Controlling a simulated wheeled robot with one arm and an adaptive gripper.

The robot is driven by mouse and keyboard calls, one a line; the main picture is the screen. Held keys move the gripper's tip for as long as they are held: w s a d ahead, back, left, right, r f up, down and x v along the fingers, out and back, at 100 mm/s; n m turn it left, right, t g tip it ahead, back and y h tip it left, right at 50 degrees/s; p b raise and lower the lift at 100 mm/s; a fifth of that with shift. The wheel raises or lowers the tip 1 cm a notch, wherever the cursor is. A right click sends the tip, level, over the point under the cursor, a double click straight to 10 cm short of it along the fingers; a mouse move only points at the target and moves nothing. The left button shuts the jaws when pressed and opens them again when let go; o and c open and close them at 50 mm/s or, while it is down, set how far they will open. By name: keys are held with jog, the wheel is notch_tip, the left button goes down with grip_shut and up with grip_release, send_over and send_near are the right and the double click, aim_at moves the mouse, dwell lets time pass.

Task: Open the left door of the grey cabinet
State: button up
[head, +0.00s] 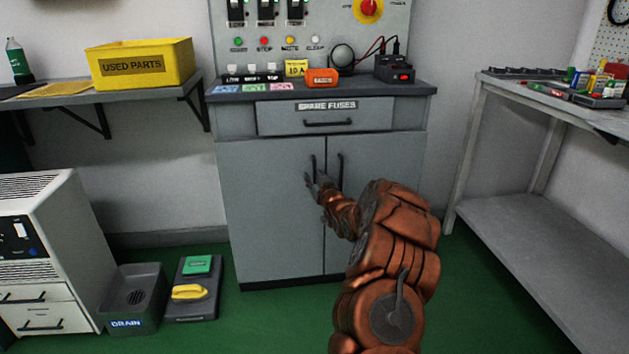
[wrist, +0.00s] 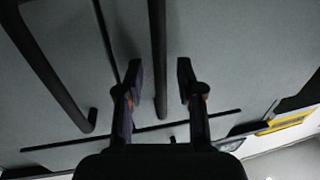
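The grey cabinet (head: 270,215) stands ahead with both doors shut. Its left door (head: 262,190) has a dark vertical bar handle (head: 314,163) close to the middle seam. The right door (head: 383,180) has a matching handle (head: 340,172). My gripper (head: 318,182) is at the left door's handle in the head view and partly covers its lower end. In the wrist view, which looks turned over, my gripper (wrist: 159,75) is open, with the left handle (wrist: 157,45) between its fingers and gaps on both sides. The right handle (wrist: 50,70) lies outside the fingers.
A drawer marked SPARE FUSES (head: 326,116) sits above the doors. A grey drain bin (head: 135,312) and a tray with a yellow item (head: 190,292) stand on the floor left of the cabinet. A workbench (head: 520,225) is at the right. Green floor before the left door is clear.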

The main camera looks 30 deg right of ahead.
jog(key=shift+w, duration=0.1)
jog(key=shift+c, duration=0.2)
grip_shut()
dwell(0.5)
